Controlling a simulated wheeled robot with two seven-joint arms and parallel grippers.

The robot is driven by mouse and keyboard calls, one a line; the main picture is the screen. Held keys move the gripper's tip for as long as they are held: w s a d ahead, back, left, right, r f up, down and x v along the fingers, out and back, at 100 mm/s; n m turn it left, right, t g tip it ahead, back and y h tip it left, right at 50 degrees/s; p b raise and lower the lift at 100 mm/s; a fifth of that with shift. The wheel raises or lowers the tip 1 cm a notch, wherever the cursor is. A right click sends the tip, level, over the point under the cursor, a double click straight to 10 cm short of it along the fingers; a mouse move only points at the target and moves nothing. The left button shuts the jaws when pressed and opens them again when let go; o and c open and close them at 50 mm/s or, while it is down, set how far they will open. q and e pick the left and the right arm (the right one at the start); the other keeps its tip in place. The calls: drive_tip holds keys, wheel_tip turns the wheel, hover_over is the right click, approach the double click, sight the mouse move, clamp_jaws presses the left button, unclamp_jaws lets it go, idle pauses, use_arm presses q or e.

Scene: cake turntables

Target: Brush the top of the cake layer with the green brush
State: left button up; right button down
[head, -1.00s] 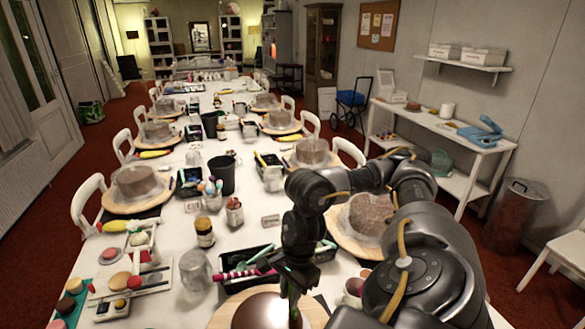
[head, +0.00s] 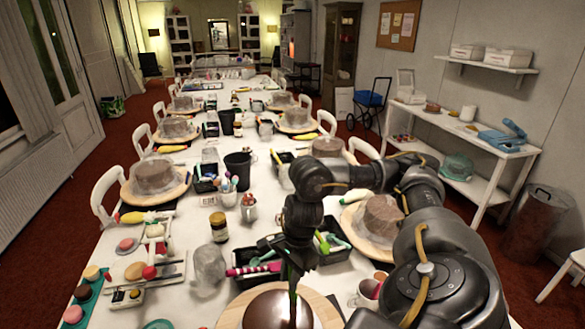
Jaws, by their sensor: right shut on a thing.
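The cake layer (head: 268,312) is a glossy brown round on a pale wooden turntable (head: 232,312) at the bottom edge, partly cut off. My right gripper (head: 293,272) points down over it. It is shut on the green brush (head: 293,297), of which only a thin dark green strip shows below the fingers. The brush's lower end lies over the cake in the picture; I cannot tell whether it touches. My left gripper is not in view.
A black tray (head: 262,256) with a pink-striped roller (head: 254,269) and green tools lies just behind the turntable. A clear jar (head: 209,268) and a dark-lidded jar (head: 218,226) stand to the left. Another cake (head: 383,214) on a turntable is at right, behind my arm.

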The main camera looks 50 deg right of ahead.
drive_tip(key=shift+w+d+p, duration=0.2)
drive_tip(key=shift+w+p, duration=0.05)
drive_tip(key=shift+w, duration=0.55)
drive_tip(key=shift+w+d+p, duration=0.15)
drive_tip(key=shift+w+p, duration=0.1)
drive_tip(key=shift+w, duration=0.5)
drive_tip(key=shift+r, duration=0.1)
drive_tip(key=a+p+v, duration=0.1)
drive_tip(key=p+v, duration=0.5)
drive_tip(key=p, duration=0.1)
drive_tip(key=shift+r, duration=0.45)
drive_tip(key=shift+w+a, duration=0.1)
drive_tip(key=shift+w, duration=0.05)
